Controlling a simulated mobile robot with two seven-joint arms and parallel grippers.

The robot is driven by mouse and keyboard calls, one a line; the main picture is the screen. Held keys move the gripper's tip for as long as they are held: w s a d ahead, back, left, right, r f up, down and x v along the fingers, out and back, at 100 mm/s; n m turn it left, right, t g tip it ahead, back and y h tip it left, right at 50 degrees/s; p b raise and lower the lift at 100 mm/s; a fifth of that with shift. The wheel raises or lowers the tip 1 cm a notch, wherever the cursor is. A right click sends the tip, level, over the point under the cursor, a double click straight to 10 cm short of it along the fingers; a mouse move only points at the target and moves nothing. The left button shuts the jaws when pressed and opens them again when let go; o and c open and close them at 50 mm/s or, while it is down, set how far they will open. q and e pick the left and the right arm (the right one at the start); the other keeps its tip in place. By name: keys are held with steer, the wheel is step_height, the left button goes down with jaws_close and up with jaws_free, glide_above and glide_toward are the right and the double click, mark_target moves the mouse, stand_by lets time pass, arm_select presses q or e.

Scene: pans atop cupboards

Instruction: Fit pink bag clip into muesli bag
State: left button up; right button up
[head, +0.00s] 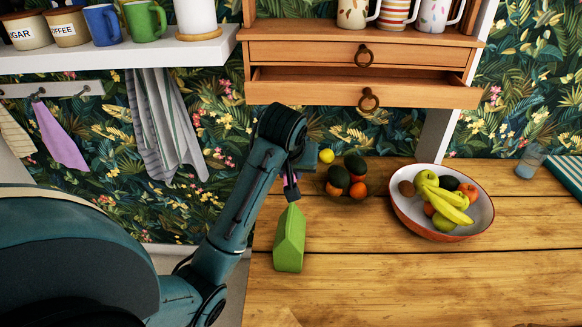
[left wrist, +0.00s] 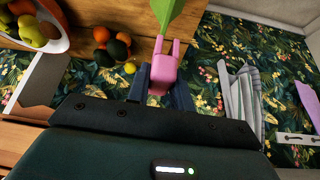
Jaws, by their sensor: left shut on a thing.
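The green bag (head: 289,240), which I take as the muesli bag, stands upright near the left edge of the wooden table; its pointed top shows in the left wrist view (left wrist: 172,12). My left gripper (head: 292,174) is above the bag's top, shut on the pink bag clip (left wrist: 163,72). In the head view only a little pink of the clip (head: 290,181) shows beside my wrist. In the left wrist view the clip's two prongs point at the bag's tip, very close to it. I cannot tell whether they touch. My right gripper is not in view.
Loose fruit (head: 346,176) lies just right of the bag, with a yellow one (head: 326,156) nearest my wrist. A fruit bowl (head: 463,230) stands farther right. A half-open drawer (head: 420,96) overhangs the table's back. The front table area is clear.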

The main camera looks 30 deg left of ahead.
mark_target(290, 209)
arm_select(q)
steer(key=shift+s, duration=0.1)
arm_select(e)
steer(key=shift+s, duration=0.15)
arm_select(q)
steer(key=shift+f, duration=0.15)
step_height(290, 209, down, 2)
steer(key=shift+b, duration=0.45)
step_height(290, 209, down, 2)
steer(key=shift+f+b, duration=0.15)
steer(key=shift+b, duration=0.2)
steer(key=shift+f, duration=0.6)
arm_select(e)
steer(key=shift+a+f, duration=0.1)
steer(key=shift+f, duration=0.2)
arm_select(q)
steer(key=shift+p, duration=0.3)
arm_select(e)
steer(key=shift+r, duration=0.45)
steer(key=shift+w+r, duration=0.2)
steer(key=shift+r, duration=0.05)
